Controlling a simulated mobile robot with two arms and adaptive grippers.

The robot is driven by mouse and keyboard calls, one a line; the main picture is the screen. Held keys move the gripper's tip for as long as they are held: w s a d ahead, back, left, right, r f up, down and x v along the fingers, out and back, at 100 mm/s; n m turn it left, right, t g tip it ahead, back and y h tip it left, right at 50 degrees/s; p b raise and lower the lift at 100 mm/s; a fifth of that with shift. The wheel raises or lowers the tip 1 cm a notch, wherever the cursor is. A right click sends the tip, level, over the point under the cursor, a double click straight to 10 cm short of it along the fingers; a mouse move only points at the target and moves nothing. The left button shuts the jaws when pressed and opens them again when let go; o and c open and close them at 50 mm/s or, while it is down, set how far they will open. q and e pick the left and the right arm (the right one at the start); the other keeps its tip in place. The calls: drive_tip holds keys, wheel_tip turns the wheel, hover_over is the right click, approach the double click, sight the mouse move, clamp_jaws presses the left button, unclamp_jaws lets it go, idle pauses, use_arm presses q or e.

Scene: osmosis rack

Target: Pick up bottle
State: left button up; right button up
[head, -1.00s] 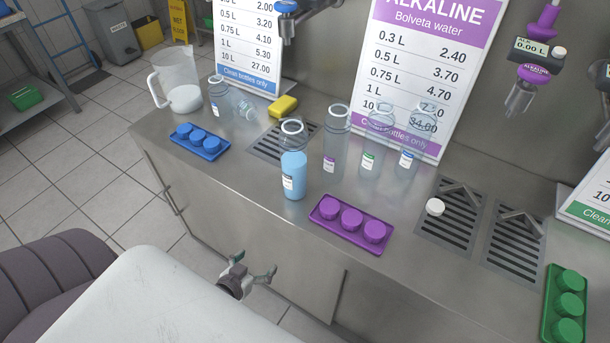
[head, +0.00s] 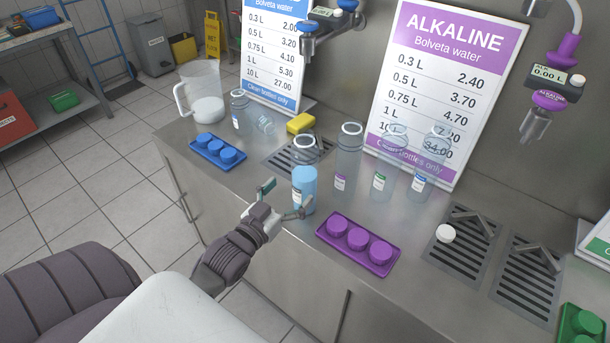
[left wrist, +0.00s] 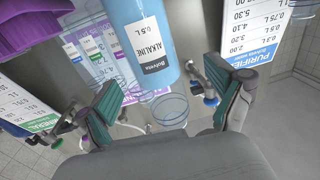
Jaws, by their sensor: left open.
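The bottle of light blue liquid (head: 306,177) stands upright on the steel counter, left of the purple cap tray. In the left wrist view the bottle (left wrist: 133,18) shows a label reading 0.5 L Alkaline, and it lies ahead of and between the fingers. My left gripper (head: 284,199) is open and empty at the counter's front edge, just in front of the bottle. In the head view one fingertip overlaps the bottle's lower part; I cannot tell whether it touches. The open fingers also show in the left wrist view (left wrist: 165,98). My right gripper is not in view.
Several empty clear bottles (head: 347,165) stand close behind and right of it. The purple cap tray (head: 331,243), blue cap tray (head: 203,155), yellow sponge (head: 300,123), pitcher (head: 201,84) and a white cap (head: 445,233) are on the counter. Price signs (head: 450,60) stand behind.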

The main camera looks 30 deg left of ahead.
sight(298, 188)
use_arm(q)
drive_tip(key=w, duration=0.3)
drive_tip(key=w+p, duration=0.1)
drive_tip(key=w, duration=0.1)
drive_tip(key=shift+d, duration=0.35)
drive_tip(key=shift+w, duration=0.2)
drive_tip(key=c, duration=1.4)
drive_tip(key=shift+c, duration=0.9)
drive_tip(key=shift+r, duration=0.15)
